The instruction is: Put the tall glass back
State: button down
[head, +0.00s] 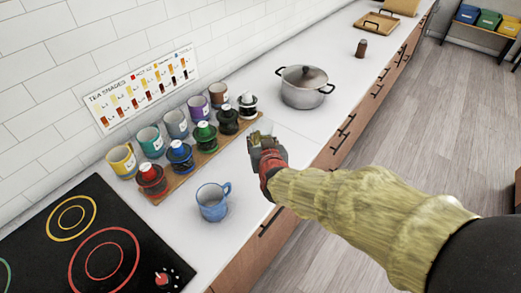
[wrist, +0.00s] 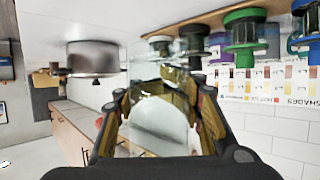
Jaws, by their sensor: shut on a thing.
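My gripper (head: 264,148) is above the white counter, to the right of the wooden tea board. In the wrist view, which is upside down, its two fingers (wrist: 165,92) are closed on a clear see-through thing, which looks like the tall glass (wrist: 163,120). In the head view the glass is mostly hidden by my gripper; only a faint clear part shows by the fingertips. I cannot tell whether its base touches the counter.
Coloured mugs and lidded jars (head: 180,155) stand in rows on the wooden board (head: 163,194), left of my gripper. A blue glass mug (head: 212,203) stands in front. A lidded steel pot (head: 303,92) is beyond. A black cooktop (head: 62,262) lies at lower left.

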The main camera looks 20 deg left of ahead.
jog(key=w+f+b, duration=0.1)
jog(key=w+f, duration=0.1)
jog(key=w+a+f+b, duration=0.1)
jog(key=w+f, duration=0.1)
jog(key=w+f+b, duration=0.1)
jog(key=w+f, duration=0.1)
jog(key=shift+a+f, duration=0.1)
jog(key=shift+a, duration=0.25)
jog(key=shift+w+f+b, duration=0.15)
jog(key=shift+f+b, duration=0.15)
jog(key=shift+f, duration=0.6)
jog(key=shift+w+f+b, duration=0.15)
jog(key=shift+f+b, duration=0.1)
jog(key=shift+f, duration=0.6)
jog(key=shift+f, duration=0.2)
jog(key=c, duration=1.2)
grip_release()
jog(key=shift+o, duration=0.5)
jog(key=shift+r, duration=0.15)
